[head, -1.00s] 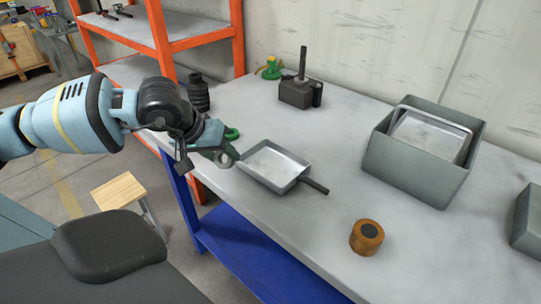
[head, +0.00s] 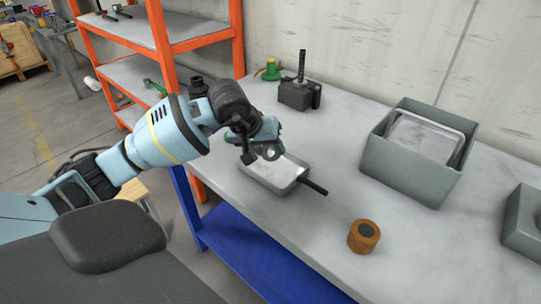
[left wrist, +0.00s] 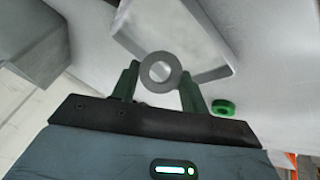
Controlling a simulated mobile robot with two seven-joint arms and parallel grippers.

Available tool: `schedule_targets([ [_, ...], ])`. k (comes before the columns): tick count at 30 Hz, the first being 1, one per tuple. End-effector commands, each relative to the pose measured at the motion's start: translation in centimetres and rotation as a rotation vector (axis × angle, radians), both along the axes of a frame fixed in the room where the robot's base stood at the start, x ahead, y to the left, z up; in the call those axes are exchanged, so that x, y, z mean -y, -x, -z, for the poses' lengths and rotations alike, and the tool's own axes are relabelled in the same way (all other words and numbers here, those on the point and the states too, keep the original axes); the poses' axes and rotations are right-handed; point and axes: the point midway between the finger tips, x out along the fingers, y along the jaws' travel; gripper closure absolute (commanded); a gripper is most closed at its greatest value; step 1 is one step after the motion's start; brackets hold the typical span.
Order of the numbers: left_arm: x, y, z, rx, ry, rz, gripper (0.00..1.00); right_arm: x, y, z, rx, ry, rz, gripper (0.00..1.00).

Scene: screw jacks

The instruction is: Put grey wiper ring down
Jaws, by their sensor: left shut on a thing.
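The grey wiper ring (left wrist: 161,87) is held between the two green fingers of my left gripper (left wrist: 160,80) in the left wrist view. In the head view the left gripper (head: 265,150) is shut on the ring (head: 272,154), over the far part of a shallow metal tray (head: 275,178). The tray also shows in the left wrist view (left wrist: 180,35), beyond the ring. The ring appears held above the tray; the exact gap cannot be told. My right gripper is not in view.
A dark block with a rod (head: 297,95) stands behind. A grey bin (head: 405,172) and a brown cylinder (head: 363,238) stand to the right. The table (head: 325,150) between them is clear.

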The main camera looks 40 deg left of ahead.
Motion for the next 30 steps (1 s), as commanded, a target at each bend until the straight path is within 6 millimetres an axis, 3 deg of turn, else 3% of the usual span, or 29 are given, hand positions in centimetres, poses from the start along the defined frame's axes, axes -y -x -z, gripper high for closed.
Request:
schedule_targets([
  [9, 0.6, -1.0, 0.0, 0.001, 0.002, 0.000, 0.80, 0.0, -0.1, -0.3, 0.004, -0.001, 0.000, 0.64],
  [16, 0.4, -0.8, 3.4, -0.001, 0.000, -0.001, 0.80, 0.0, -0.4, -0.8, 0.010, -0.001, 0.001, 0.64],
  [28, 0.4, -0.8, 4.0, -0.001, -0.002, 0.000, 0.80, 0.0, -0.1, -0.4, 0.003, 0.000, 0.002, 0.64],
  [29, 0.4, -0.8, 4.0, -0.001, -0.002, -0.001, 0.54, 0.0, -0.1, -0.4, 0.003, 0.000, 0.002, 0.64],
  [30, 0.4, -0.8, 4.0, -0.001, -0.002, -0.001, 0.49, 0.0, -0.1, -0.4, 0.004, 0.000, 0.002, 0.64],
])
